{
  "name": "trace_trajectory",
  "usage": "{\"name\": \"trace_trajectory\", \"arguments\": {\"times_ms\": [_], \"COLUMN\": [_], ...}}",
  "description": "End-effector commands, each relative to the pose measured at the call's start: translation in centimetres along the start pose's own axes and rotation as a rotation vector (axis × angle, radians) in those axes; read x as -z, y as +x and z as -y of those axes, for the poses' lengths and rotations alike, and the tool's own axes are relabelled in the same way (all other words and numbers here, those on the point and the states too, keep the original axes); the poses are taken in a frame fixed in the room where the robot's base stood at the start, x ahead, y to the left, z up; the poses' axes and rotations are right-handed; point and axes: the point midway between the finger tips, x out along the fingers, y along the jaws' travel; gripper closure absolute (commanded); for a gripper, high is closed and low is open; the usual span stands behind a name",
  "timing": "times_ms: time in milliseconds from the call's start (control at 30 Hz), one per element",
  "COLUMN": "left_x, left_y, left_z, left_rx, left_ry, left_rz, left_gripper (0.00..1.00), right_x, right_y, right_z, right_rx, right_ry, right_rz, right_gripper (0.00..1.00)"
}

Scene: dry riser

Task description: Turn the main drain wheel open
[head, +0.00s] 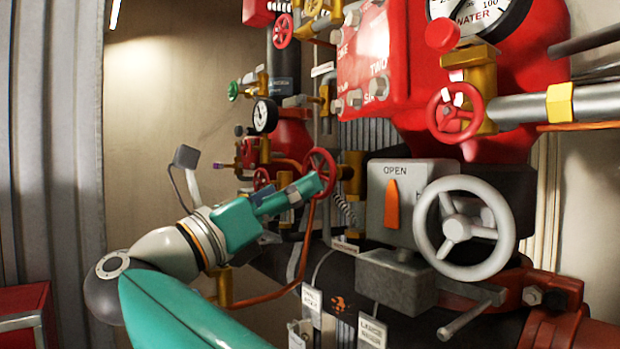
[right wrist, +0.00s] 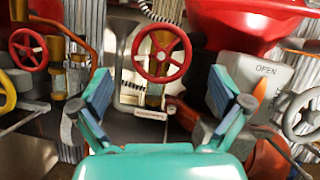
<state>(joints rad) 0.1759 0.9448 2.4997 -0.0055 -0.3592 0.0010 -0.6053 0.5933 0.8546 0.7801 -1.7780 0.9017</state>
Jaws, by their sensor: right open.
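A red handwheel (head: 334,166) on a brass valve (head: 354,178) stands at the middle of the head view, and I take it as the main drain wheel; no readable label confirms this. In the right wrist view the wheel (right wrist: 161,56) faces me, upright, with spokes and hub clear. My right gripper (head: 308,188) reaches toward it from the left. In the right wrist view the gripper (right wrist: 159,88) is open, its blue-padded fingers spread wide to either side of the wheel's lower part. I see no grip on the rim; contact cannot be told. My left gripper is not in view.
Right of the wheel are a grey OPEN indicator box (head: 396,200) and a large white handwheel (head: 464,228). A dark pipe (head: 335,275) runs below. Other red handwheels (head: 455,115) and gauges (head: 265,116) crowd around. An orange cable (head: 262,300) hangs near my arm.

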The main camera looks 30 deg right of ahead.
Motion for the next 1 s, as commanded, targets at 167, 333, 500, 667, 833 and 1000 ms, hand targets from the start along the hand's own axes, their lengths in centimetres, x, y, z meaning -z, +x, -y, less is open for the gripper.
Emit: {"name": "trace_trajectory", "arguments": {"times_ms": [167, 333, 500, 667, 833, 1000], "left_x": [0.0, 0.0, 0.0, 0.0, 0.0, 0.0], "left_y": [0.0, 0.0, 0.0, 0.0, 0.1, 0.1], "left_z": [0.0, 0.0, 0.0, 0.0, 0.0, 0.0], "left_rx": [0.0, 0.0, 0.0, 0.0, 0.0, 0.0], "left_ry": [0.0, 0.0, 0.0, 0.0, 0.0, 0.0], "left_rz": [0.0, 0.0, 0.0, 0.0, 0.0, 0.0], "left_gripper": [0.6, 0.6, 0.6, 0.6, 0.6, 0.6], "right_x": [0.0, 0.0, 0.1, 0.1, 0.1, 0.1], "right_y": [-3.7, -5.8, -6.5, -6.5, -6.4, -6.4], "right_z": [-0.1, -0.1, 0.0, 0.0, 0.0, 0.0], "right_rx": [-0.003, -0.001, 0.001, 0.001, 0.001, 0.001], "right_ry": [0.001, 0.0, 0.0, 0.0, -0.001, -0.001], "right_rz": [0.002, 0.001, 0.0, 0.0, 0.0, 0.0], "right_gripper": [0.0, 0.0, 0.0, 0.0, 0.0, 0.0]}}
